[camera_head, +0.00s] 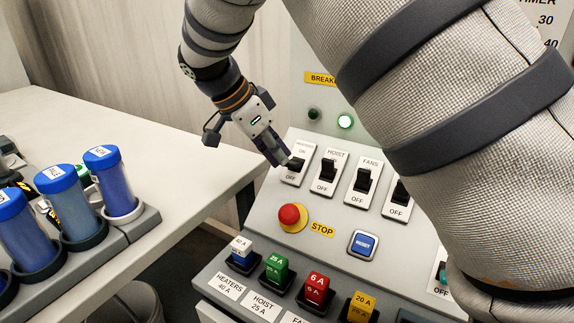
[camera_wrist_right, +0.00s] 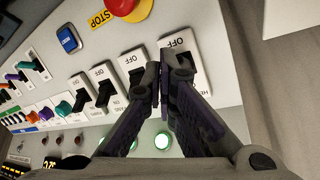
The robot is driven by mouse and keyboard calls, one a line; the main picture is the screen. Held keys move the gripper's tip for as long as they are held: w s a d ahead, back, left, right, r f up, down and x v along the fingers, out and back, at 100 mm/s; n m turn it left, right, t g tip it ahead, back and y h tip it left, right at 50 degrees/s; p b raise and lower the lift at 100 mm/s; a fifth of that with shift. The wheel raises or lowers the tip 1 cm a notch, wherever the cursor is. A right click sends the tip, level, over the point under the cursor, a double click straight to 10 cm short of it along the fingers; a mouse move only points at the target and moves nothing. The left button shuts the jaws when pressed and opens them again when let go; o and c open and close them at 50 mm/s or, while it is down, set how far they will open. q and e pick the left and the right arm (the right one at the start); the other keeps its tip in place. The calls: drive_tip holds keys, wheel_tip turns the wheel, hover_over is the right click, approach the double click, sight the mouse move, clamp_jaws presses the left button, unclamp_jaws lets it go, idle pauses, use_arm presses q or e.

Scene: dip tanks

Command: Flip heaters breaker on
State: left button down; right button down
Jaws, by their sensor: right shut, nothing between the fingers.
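The heaters breaker (camera_head: 301,154) is the leftmost white plate in the breaker row, with a black lever (camera_head: 297,164) between its ON and OFF marks. My right gripper (camera_head: 284,161) is shut and empty, with its fingertips at the left side of this lever. In the right wrist view the closed fingers (camera_wrist_right: 166,66) stand in front of the heaters plate (camera_wrist_right: 179,42) and hide part of its lever. I cannot tell whether the fingertips touch it, nor surely which way the lever is set. My left gripper is not in view.
Hoist (camera_head: 327,172) and fans (camera_head: 362,182) breakers stand right of it. Below are a red stop button (camera_head: 291,216), a blue button (camera_head: 363,244) and coloured fuses. A green lamp (camera_head: 345,122) is lit above. A table (camera_head: 75,115) with blue-capped tubes (camera_head: 113,185) is at left.

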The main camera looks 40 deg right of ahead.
sight(290, 167)
drive_tip(key=shift+f, duration=0.2)
idle(0.4)
drive_tip(key=shift+f, duration=1.45)
